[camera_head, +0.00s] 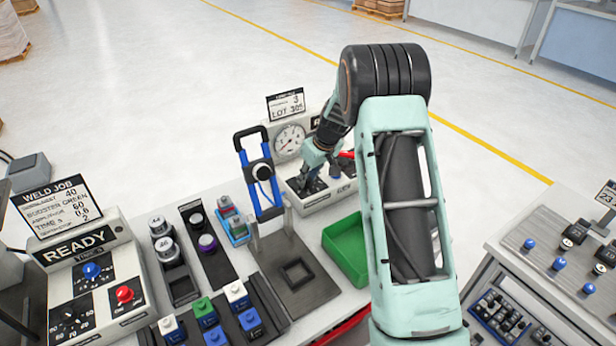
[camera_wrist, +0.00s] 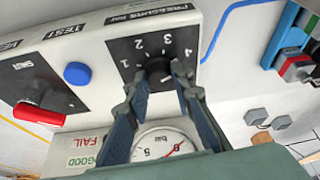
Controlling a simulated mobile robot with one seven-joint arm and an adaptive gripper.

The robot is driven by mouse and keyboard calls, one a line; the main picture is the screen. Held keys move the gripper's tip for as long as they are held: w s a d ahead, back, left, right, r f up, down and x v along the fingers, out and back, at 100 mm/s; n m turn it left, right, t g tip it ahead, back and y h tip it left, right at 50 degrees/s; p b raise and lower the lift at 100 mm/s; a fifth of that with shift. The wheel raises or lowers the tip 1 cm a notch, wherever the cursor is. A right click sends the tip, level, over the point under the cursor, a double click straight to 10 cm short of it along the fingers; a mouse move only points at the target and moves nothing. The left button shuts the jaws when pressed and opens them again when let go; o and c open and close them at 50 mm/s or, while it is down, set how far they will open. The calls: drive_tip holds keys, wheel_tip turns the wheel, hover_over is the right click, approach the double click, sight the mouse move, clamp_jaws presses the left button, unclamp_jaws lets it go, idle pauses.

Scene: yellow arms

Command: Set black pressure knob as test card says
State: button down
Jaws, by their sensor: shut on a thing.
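The black pressure knob (camera_wrist: 158,74) sits on a black dial plate (camera_wrist: 150,50) marked 1, 2, 3 and 4, under a "PRESSURE bar" label. My gripper (camera_wrist: 160,71) is shut on the knob, one finger on each side. The fingers hide much of it, and I cannot tell which mark it points to. In the head view my gripper (camera_head: 313,180) reaches down to the tester's front panel and covers the knob. The test card (camera_head: 286,104) stands above the tester; it shows a 3 and "LOT 305", with smaller text hard to read.
The tester has a round gauge (camera_head: 289,140), a blue button (camera_wrist: 77,73) and a red lever (camera_wrist: 38,113). A blue clamp fixture (camera_head: 260,172) stands left of the tester, and a green tray (camera_head: 346,250) lies in front. A weld box (camera_head: 92,270) stands far left.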

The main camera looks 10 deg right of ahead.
drive_tip(key=shift+f+b, duration=0.1)
drive_tip(key=shift+b, duration=0.25)
drive_tip(key=shift+d+f+n+b, duration=0.1)
drive_tip(key=shift+f+n+b, duration=0.05)
drive_tip(key=shift+n+b, duration=0.6)
drive_tip(key=n+y+b, duration=0.1)
drive_tip(key=n+b, duration=0.1)
drive_tip(key=b, duration=0.1)
drive_tip(key=shift+w+g, duration=0.15)
drive_tip(key=shift+g, duration=0.15)
drive_tip(key=shift+d+n+g+y+b, duration=0.1)
drive_tip(key=shift+n+g+y+b, duration=0.35)
drive_tip(key=shift+n, duration=0.7)
drive_tip(key=shift+r+n+g, duration=0.25)
drive_tip(key=shift+n+g, duration=0.2)
drive_tip(key=shift+n, duration=0.95)
drive_tip(key=c, duration=1.7)
unclamp_jaws()
